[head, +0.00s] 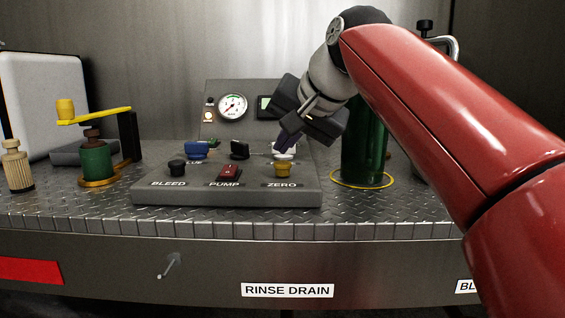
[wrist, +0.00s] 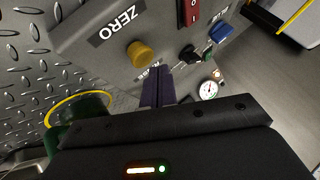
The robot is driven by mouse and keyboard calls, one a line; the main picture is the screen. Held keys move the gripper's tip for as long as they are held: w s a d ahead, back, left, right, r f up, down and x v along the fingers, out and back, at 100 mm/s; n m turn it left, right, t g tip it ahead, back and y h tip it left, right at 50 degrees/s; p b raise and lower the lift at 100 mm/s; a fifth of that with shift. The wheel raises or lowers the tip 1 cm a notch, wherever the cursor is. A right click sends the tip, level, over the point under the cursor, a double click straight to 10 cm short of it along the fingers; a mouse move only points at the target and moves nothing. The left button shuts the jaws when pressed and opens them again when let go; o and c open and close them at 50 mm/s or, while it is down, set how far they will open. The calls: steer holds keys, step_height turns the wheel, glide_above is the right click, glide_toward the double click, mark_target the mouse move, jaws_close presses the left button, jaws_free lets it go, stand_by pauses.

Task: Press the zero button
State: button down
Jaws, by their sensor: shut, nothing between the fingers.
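The zero button is a yellow round knob (head: 282,170) on the sloped grey control panel (head: 150,192), just above the label ZERO. In the wrist view the yellow button (wrist: 141,54) stands next to the ZERO label, clear of the fingers. My gripper (head: 284,141) is shut and empty, with dark purple fingertips pointing down. In the head view the tips are above and behind the yellow button, near a whitish part that they partly hide. In the wrist view my gripper (wrist: 158,72) has its tips just below the button in the picture, and a small label there is partly hidden.
The panel also has a black BLEED knob (head: 177,167), a red PUMP rocker (head: 229,173), a blue valve handle (head: 196,150) and a gauge (head: 232,106). A green cylinder (head: 362,150) stands right of the panel. A green bottle with a yellow-handled press (head: 97,160) stands left.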

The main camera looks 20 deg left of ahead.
mark_target(286, 164)
steer(key=shift+f, duration=0.1)
steer(key=shift+f, duration=0.3)
steer(key=shift+f+b, duration=0.55)
stand_by(0.5)
steer(key=shift+r, duration=0.2)
steer(key=shift+r+p, duration=0.75)
steer(key=shift+p, duration=0.3)
step_height(286, 164, up, 3)
steer(key=p, duration=0.2)
steer(key=shift+f+p, duration=0.15)
steer(key=shift+p, duration=0.2)
steer(key=shift+r+p, duration=0.8)
steer(key=shift+r, duration=0.4)
